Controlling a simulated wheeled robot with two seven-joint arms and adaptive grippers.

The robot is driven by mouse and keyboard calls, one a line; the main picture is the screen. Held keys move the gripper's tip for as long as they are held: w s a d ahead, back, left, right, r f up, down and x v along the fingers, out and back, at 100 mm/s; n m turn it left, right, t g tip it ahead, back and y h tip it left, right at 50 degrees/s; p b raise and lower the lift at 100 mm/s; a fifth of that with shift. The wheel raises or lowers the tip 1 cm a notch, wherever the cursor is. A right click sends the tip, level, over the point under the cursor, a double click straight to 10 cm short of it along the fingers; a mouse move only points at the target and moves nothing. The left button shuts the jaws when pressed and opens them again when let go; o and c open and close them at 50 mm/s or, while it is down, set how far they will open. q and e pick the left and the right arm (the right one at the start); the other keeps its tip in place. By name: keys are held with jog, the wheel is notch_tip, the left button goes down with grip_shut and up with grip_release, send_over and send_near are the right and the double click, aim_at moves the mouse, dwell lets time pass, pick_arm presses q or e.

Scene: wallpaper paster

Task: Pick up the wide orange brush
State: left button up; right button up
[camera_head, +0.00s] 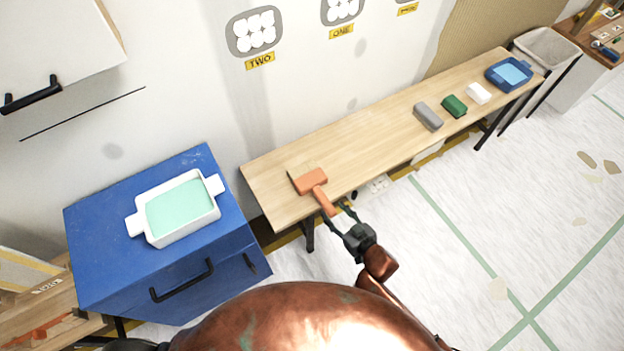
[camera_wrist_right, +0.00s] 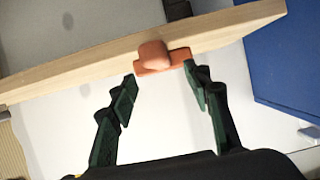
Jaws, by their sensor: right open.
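The wide orange brush (camera_head: 312,182) lies on the near-left end of the long wooden table (camera_head: 270,196) in the head view. Its handle points toward the table's front edge and toward my right gripper (camera_head: 344,217). In the right wrist view the brush (camera_wrist_right: 153,55) sits ahead, at the table edge, between the lines of the two fingers. My right gripper (camera_wrist_right: 160,85) is open and empty there, with its green fingers spread on either side of the handle end. I cannot tell whether the fingertips touch it. My left gripper does not show.
A blue cabinet (camera_head: 115,245) with a white tray (camera_head: 152,237) of green liquid stands left of the table. Grey (camera_head: 428,116), green (camera_head: 454,106) and white (camera_head: 478,93) blocks and a blue tray (camera_head: 495,81) sit farther along the table. Floor in front is clear.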

aim_at(325, 200)
jog(key=x, duration=0.3)
jog(key=shift+r+b, duration=0.1)
jog(key=shift+b, duration=0.3)
jog(key=b+x, duration=0.2)
jog(key=x, duration=0.2)
jog(key=shift+w, duration=0.2)
jog(key=shift+w+a, duration=0.15)
jog(key=shift+a, duration=0.05)
jog(key=shift+c, duration=1)
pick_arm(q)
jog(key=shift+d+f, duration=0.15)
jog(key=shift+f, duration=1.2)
pick_arm(e)
jog(key=shift+r, duration=0.1)
grip_shut()
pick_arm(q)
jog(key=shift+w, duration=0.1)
